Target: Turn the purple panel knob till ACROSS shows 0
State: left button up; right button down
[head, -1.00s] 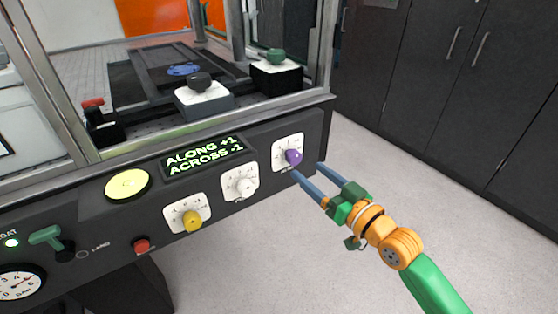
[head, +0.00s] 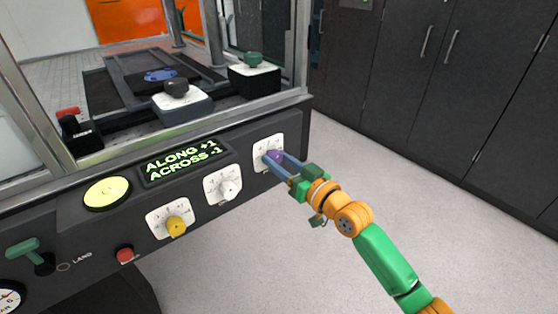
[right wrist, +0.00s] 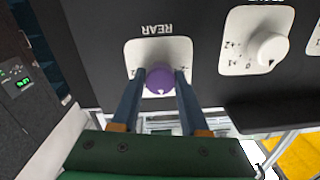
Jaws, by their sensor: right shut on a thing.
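The purple knob (head: 274,157) sits on a white dial plate at the right end of the dark panel. My right gripper (head: 277,160) is shut on it. In the right wrist view the purple knob (right wrist: 159,79) lies between the two blue fingers, below the label REAR. Much of its scale is hidden by the fingers and knob. The green display (head: 184,160) reads ALONG +1 and ACROSS -1. My left gripper is not in view.
Left of the purple knob are a white knob (head: 229,189), a yellow knob (head: 177,226), a red button (head: 125,254) and a round yellow-green screen (head: 107,192). A green lever (head: 24,249) is at lower left. The floor (head: 420,230) at right is clear.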

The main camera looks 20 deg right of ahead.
jog(key=shift+r+m+p, duration=0.1)
jog(key=shift+m+p, duration=0.5)
jog(key=shift+m, duration=0.1)
jog(key=shift+m+p, duration=0.65)
jog(key=shift+m, duration=0.55)
jog(key=shift+m+p, duration=0.7)
jog(key=shift+m, duration=1.8)
jog(key=shift+c, duration=2.1)
grip_release()
